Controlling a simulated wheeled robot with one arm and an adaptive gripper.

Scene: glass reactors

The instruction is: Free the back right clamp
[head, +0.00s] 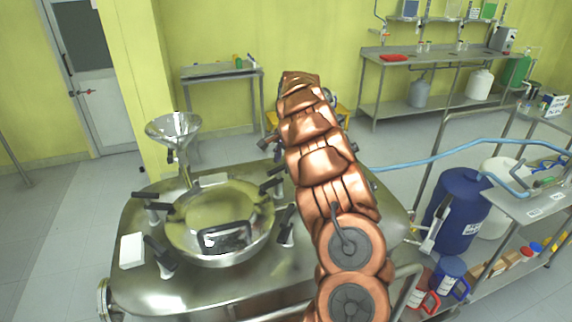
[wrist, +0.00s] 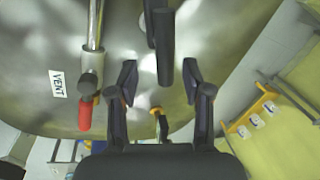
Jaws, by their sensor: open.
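The steel reactor top (head: 140,290) carries a round lid (head: 222,210) with several black-handled clamps around it. The back right clamp (head: 270,186) shows in the head view at the lid's right rear, just left of my arm. In the wrist view, my gripper (wrist: 160,70) is open, its two dark fingers apart. A dark upright bar (wrist: 163,45) stands between and beyond the fingertips, with no clear contact; I cannot tell whether it is the clamp's handle. In the head view my gripper is hidden behind my copper arm.
In the wrist view, a pipe with a red handle (wrist: 85,115) and a VENT label (wrist: 57,83) lie left of the fingers. A steel funnel (head: 173,128) stands at the reactor's back left. A blue drum (head: 458,208) and shelf are on the right.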

